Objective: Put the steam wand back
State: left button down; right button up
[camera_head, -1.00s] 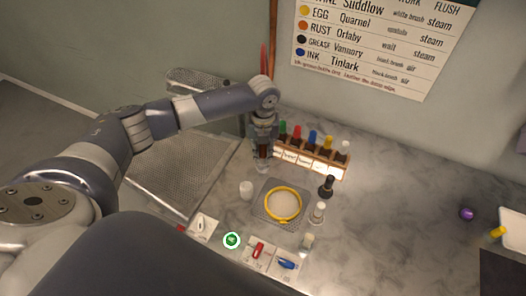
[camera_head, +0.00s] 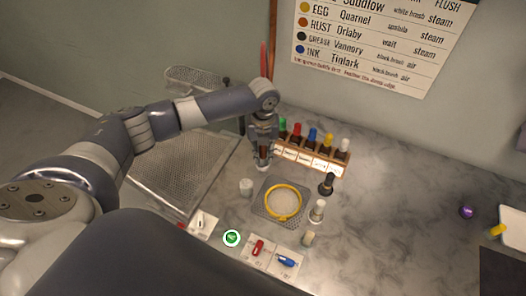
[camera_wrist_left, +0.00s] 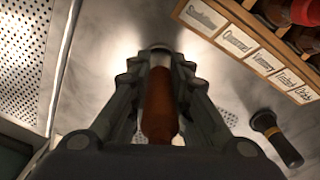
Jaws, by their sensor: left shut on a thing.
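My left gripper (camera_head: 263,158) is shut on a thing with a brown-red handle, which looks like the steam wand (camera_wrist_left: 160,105). In the left wrist view the handle stands between the two fingers, with a pale metal part beyond it. In the head view the gripper points down above the marble counter, left of the bottle rack and behind the yellow hoop (camera_head: 283,202). The wand's pale tip shows just below the fingers; I cannot tell whether it touches anything. A holder for the wand cannot be made out. My right gripper is not in view.
A wooden rack (camera_wrist_left: 245,35) of labelled, coloured-cap bottles is close on the right. A perforated metal tray (camera_head: 185,172) lies left. The counter's right middle is clear.

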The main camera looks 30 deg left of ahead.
pick_arm(q)
jog(key=shift+f, duration=0.1)
jog(key=c, duration=1.1)
grip_release()
jog(key=shift+r+p, duration=3.65)
jog(key=shift+r, duration=0.15)
